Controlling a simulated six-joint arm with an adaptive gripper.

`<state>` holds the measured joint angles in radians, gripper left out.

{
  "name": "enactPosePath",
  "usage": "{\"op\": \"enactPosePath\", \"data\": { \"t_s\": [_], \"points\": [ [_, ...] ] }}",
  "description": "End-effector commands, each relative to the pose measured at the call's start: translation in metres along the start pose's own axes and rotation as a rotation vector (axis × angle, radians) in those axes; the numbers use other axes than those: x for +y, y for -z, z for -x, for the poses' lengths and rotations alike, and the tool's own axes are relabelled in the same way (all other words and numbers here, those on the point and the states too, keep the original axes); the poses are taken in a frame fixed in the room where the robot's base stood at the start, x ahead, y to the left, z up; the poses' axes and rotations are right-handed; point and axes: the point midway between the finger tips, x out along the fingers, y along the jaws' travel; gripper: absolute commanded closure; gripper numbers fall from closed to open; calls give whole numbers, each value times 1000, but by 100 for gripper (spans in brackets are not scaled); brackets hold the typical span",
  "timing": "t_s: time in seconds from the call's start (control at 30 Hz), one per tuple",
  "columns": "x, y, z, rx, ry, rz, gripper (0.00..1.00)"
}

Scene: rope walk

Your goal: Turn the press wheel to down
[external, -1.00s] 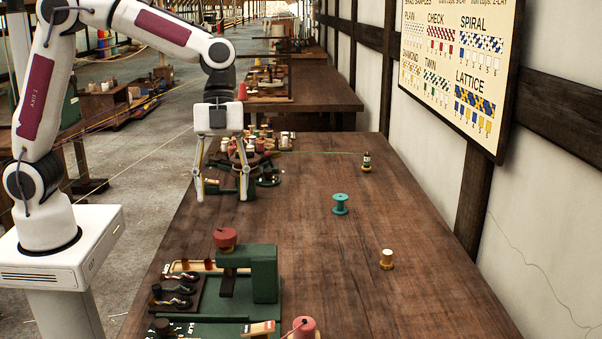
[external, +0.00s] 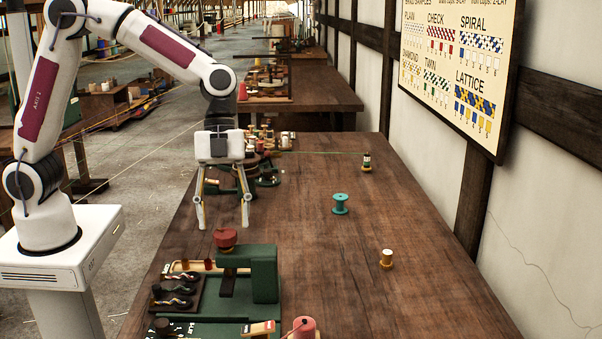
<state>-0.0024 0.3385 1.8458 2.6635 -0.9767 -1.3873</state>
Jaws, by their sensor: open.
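The press (external: 262,272) is a green frame at the near left of the table. Its red wheel (external: 226,238) sits on top of the arm that reaches left, above a dark ram (external: 227,284). I cannot tell the wheel's setting from here. My gripper (external: 223,226) points down with its fingers wide apart, empty. Its fingertips are close behind or above the red wheel in the picture, and I see no contact.
A red spool (external: 304,328) stands in front. Several bobbins crowd behind my gripper.

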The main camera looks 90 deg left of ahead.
Motion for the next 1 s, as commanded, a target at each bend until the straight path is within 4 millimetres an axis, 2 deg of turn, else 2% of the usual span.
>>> {"op": "enactPosePath", "data": {
  "t_s": [0.23,0.6,0.63,0.77,1.0],
  "points": [
    [0,0,-20,0,0,-1,49],
    [0,0,-23,0,1,0,49],
    [0,0,-23,0,1,0,54],
    [0,0,-23,0,1,0,88],
    [0,0,-23,0,-1,-4,88]
  ]
}}
